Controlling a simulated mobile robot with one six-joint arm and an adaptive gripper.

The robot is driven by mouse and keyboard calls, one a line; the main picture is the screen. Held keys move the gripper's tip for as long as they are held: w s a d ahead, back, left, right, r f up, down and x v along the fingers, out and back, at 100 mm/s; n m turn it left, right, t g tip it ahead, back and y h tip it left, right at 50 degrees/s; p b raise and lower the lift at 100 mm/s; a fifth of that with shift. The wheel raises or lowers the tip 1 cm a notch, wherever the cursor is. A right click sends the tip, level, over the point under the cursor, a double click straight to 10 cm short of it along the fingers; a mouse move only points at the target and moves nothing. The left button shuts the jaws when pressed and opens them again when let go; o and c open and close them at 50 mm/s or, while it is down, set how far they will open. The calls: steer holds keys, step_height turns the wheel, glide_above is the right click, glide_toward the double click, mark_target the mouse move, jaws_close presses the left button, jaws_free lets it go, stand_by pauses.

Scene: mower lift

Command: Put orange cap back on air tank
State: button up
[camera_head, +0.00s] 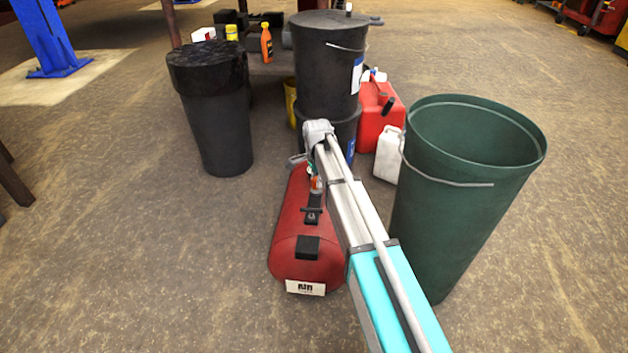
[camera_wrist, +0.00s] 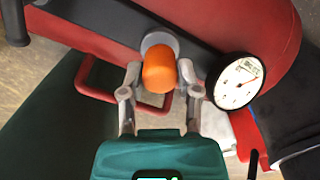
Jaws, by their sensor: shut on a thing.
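The red air tank (camera_head: 299,245) lies on the floor, its labelled end toward the camera. In the wrist view its red body (camera_wrist: 235,25) and a dark bar fill the top. My gripper (camera_wrist: 159,73) is shut on the orange cap (camera_wrist: 159,66), with one finger on each side. A round grey fitting (camera_wrist: 160,39) shows just behind the cap's far end. I cannot tell whether cap and fitting touch. A white-faced gauge (camera_wrist: 239,83) is right of the cap. In the head view my arm covers part of the tank, and the grip is not clear.
A green bin (camera_head: 440,200) stands close on the right of my arm. Stacked black buckets (camera_head: 325,60), a red fuel can (camera_head: 375,125) and a white jug (camera_head: 388,158) stand behind the tank. A black bin (camera_head: 220,125) is at left. The front-left floor is clear.

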steer(key=shift+f+b, duration=0.55)
steer(key=shift+f, duration=0.05)
steer(key=o, duration=0.6)
steer(key=shift+r, duration=0.2)
steer(key=shift+r+p, duration=5.4)
steer(key=shift+p, duration=0.15)
